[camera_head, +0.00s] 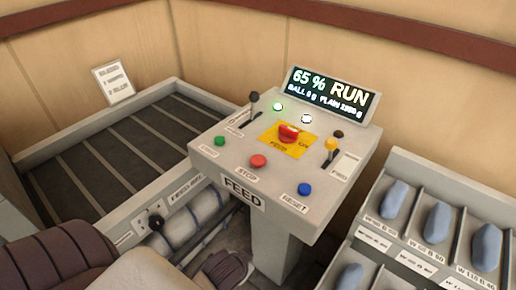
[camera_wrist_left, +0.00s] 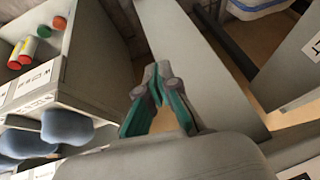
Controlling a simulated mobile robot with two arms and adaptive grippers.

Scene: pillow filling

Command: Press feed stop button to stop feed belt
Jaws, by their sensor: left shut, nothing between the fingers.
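The feed console (camera_head: 225,168) carries a FEED label on its front edge. The stop button (camera_head: 258,161) is a red round button near the front edge, with a STOP label beside it. A green button (camera_head: 219,141) is to its left and a blue button (camera_head: 304,189), labelled RESET, to its right. A larger red mushroom button (camera_head: 289,133) sits on a yellow plate behind. The display (camera_head: 330,94) reads 65% RUN. My left gripper (camera_wrist_left: 156,72) shows only in the left wrist view, shut and empty, away from any button. My right gripper is in neither view.
The dark slatted feed belt (camera_head: 120,150) lies left of the console. Two levers (camera_head: 254,98) (camera_head: 331,144) rise from the console top. A rack (camera_head: 403,150) of blue-grey items stands at right. In the wrist view, a shelf (camera_wrist_left: 75,75) is left of the gripper.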

